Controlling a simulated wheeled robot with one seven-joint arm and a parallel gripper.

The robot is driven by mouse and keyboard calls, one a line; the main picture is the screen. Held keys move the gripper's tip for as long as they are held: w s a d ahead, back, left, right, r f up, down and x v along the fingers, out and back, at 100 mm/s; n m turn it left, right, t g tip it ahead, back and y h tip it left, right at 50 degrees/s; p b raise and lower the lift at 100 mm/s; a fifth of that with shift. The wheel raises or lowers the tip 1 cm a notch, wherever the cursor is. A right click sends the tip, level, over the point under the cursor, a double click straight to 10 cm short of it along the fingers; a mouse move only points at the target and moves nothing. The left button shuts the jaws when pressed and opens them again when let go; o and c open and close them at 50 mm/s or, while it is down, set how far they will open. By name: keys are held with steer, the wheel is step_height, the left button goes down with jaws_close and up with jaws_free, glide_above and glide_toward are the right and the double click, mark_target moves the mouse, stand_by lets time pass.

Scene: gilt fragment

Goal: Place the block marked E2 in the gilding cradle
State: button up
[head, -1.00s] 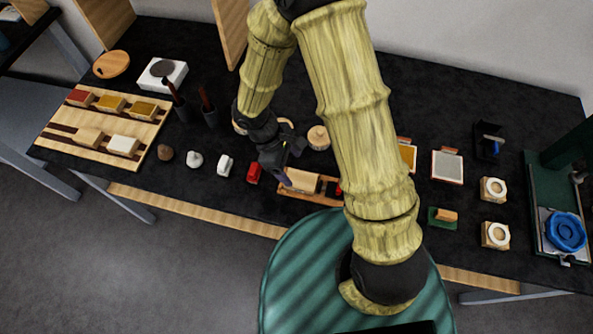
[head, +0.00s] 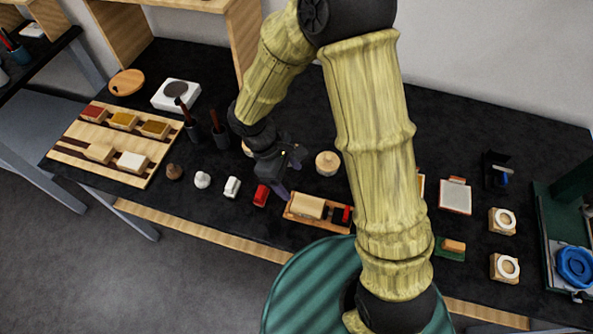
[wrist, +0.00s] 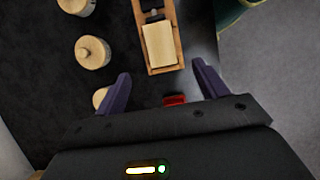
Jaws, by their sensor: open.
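My gripper (head: 287,172) is open and empty, above the table just behind and left of a long wooden holder (head: 291,214). In the wrist view my gripper (wrist: 162,78) has its two purple fingers spread, with the near end of the holder (wrist: 167,71) showing between and beyond them. A pale block (head: 308,206) lies in the holder, beside a black part and a red part; the pale block also shows in the wrist view (wrist: 159,44). No E2 marking is readable on any block, and I cannot confirm which thing is the gilding cradle.
A slotted board (head: 78,161) at the left bears several blocks, some with red or yellow tops. A red object (head: 261,195) and a white one (head: 232,187) stand left of the holder. A round lidded pot (head: 328,162) is behind it. A green press-like stand (head: 545,235) is far right.

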steer(key=d+r+m+t+y, duration=0.2)
steer(key=d+r+m, duration=0.3)
steer(key=d+m, duration=0.2)
steer(key=s+d+r+m+t+y, duration=0.1)
steer(key=d+r+m+t+y, duration=0.1)
steer(key=d+r+m, duration=0.3)
steer(key=d+m, duration=0.2)
steer(key=d, duration=0.1)
steer(key=shift+s, duration=0.3)
steer(key=shift+w, duration=0.2)
steer(key=shift+s+a, duration=0.15)
stand_by(1.0)
